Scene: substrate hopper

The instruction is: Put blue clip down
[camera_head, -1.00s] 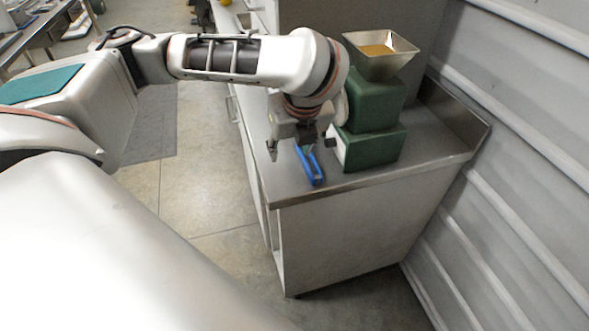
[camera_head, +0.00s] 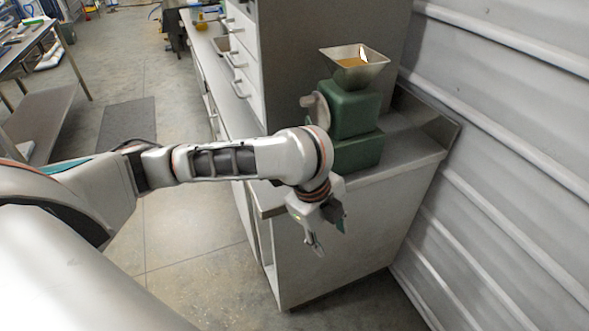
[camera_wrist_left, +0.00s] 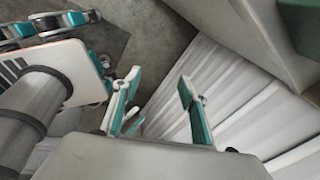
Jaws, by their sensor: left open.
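My left gripper (camera_head: 331,238) is open and empty in the head view, pointing down in front of the counter's near edge. In the left wrist view its two teal-padded fingers (camera_wrist_left: 157,92) stand apart with nothing between them. The blue clip does not show in either view now. My left arm covers part of the counter top near its front corner, where the clip was seen earlier. My right gripper is not in view.
A green machine (camera_head: 352,110) with a metal hopper (camera_head: 375,73) of yellowish material stands on the counter (camera_head: 400,168). A grey ribbed wall (camera_head: 500,150) rises at the right. Drawers (camera_head: 243,60) are behind. The floor (camera_head: 190,230) left of the counter is clear.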

